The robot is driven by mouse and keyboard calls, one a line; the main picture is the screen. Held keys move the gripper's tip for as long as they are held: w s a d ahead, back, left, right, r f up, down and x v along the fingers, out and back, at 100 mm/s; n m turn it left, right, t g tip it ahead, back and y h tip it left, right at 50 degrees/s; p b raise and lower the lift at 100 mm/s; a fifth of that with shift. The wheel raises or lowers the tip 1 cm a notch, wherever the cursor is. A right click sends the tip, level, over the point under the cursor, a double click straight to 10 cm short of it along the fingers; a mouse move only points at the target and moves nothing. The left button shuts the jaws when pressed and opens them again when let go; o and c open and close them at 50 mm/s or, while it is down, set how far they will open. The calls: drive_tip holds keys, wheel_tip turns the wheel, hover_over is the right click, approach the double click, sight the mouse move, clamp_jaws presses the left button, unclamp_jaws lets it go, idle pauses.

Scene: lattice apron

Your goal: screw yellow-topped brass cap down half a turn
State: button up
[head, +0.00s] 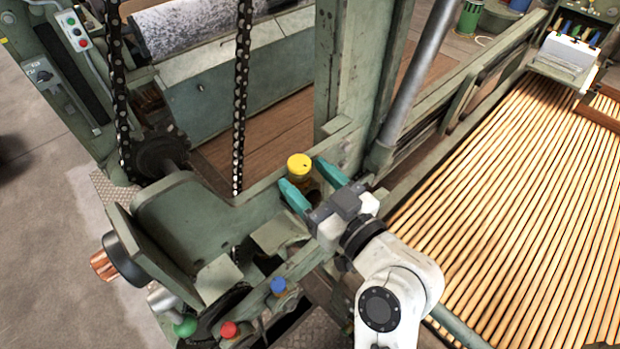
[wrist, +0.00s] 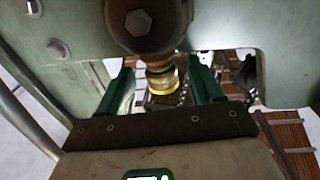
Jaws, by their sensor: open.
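The yellow-topped brass cap (head: 299,166) stands upright on the green machine frame in the head view, its yellow top showing. My gripper (head: 304,180) is open, with one teal finger on each side of the cap. In the wrist view the brass cap with its yellow band (wrist: 162,80) shows between the two green fingers of my gripper (wrist: 165,85). Gaps show on both sides of it there. The cap's lower part is partly hidden in the head view by the fingers.
Blue (head: 278,285), red (head: 229,329) and green (head: 185,326) knobs sit at the front of the machine. Two chains (head: 241,90) hang at the left. A green post (head: 345,70) rises just behind the cap. A slatted wooden apron (head: 500,210) lies at the right.

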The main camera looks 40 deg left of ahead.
drive_tip(key=s+d+b, duration=0.2)
drive_tip(key=d+b, duration=0.1)
drive_tip(key=d, duration=0.7)
drive_tip(key=shift+d, duration=0.35)
drive_tip(key=shift+w, duration=0.1)
drive_tip(key=d+f+m+t+h, duration=0.2)
drive_tip(key=d+f+m+h, duration=0.7)
drive_tip(key=d+f, duration=1.1)
drive_tip(key=s+d+f+m+g+h, duration=0.2)
drive_tip(key=s+d+f+m+h, duration=0.1)
drive_tip(key=s+d, duration=0.4)
drive_tip(key=s+d+f+m+g+h, duration=0.2)
drive_tip(key=s+d+f+m+h, duration=0.2)
drive_tip(key=d, duration=0.9)
drive_tip(key=s+h, duration=0.2)
drive_tip(key=s, duration=0.2)
drive_tip(key=shift+f, duration=0.2)
drive_tip(key=shift+s, duration=0.1)
